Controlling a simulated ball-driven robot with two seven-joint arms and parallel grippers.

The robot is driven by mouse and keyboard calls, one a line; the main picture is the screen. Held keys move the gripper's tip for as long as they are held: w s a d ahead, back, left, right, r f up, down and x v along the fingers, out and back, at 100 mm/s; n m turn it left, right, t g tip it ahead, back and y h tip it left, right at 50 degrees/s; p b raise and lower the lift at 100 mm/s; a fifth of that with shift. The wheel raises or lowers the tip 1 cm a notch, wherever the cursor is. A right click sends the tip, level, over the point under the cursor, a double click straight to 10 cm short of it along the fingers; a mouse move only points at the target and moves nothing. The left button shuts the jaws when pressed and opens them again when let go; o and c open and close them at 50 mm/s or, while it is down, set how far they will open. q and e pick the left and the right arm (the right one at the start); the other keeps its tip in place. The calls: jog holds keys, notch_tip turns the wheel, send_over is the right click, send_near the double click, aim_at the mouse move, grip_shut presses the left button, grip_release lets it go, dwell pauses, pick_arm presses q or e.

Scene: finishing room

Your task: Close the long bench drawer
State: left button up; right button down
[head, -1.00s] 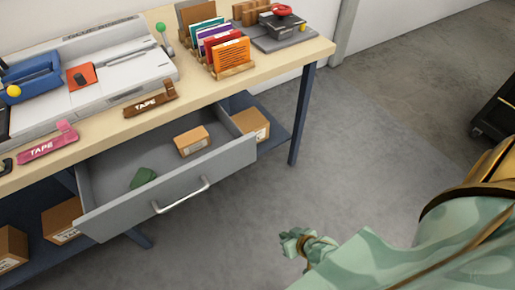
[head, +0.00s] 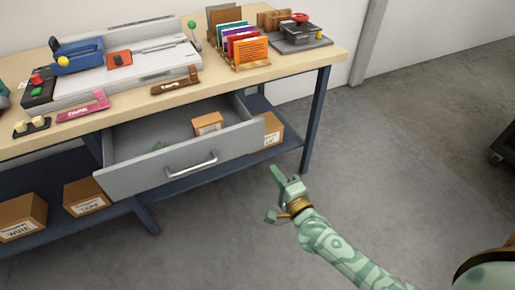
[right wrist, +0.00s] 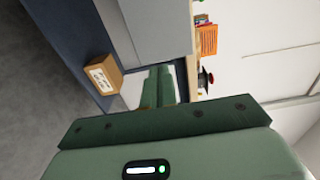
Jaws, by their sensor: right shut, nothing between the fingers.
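The long bench drawer (head: 185,160) is grey and stands pulled out under the bench top, with its inside showing. Its silver bar handle (head: 191,163) is on the front panel. A small cardboard box (head: 207,123) and a green item (head: 159,146) lie inside. My right gripper (head: 276,174) is shut and empty, to the right of the drawer front and apart from it in the head view. In the right wrist view its fingers (right wrist: 158,86) are together, with a grey panel (right wrist: 155,30), likely the drawer front, beyond them. My left gripper is not in view.
The wooden bench top (head: 215,83) holds a paper trimmer, tape dispensers and a rack of coloured cards (head: 245,50). Cardboard boxes (head: 88,196) stand on the blue lower shelf. A blue bench leg (head: 315,120) is at the right. The floor in front is clear.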

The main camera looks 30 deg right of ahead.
aim_at(253, 140)
jog(key=w+b, duration=0.1)
jog(key=w, duration=0.2)
jog(key=w+b, duration=0.1)
jog(key=w, duration=0.3)
jog(key=w+b, duration=0.1)
jog(key=w, duration=0.3)
jog(key=shift+w+f, duration=0.1)
jog(key=shift+f, duration=0.15)
jog(key=shift+w, duration=0.25)
jog(key=shift+w+r, duration=0.15)
jog(key=shift+w, duration=0.05)
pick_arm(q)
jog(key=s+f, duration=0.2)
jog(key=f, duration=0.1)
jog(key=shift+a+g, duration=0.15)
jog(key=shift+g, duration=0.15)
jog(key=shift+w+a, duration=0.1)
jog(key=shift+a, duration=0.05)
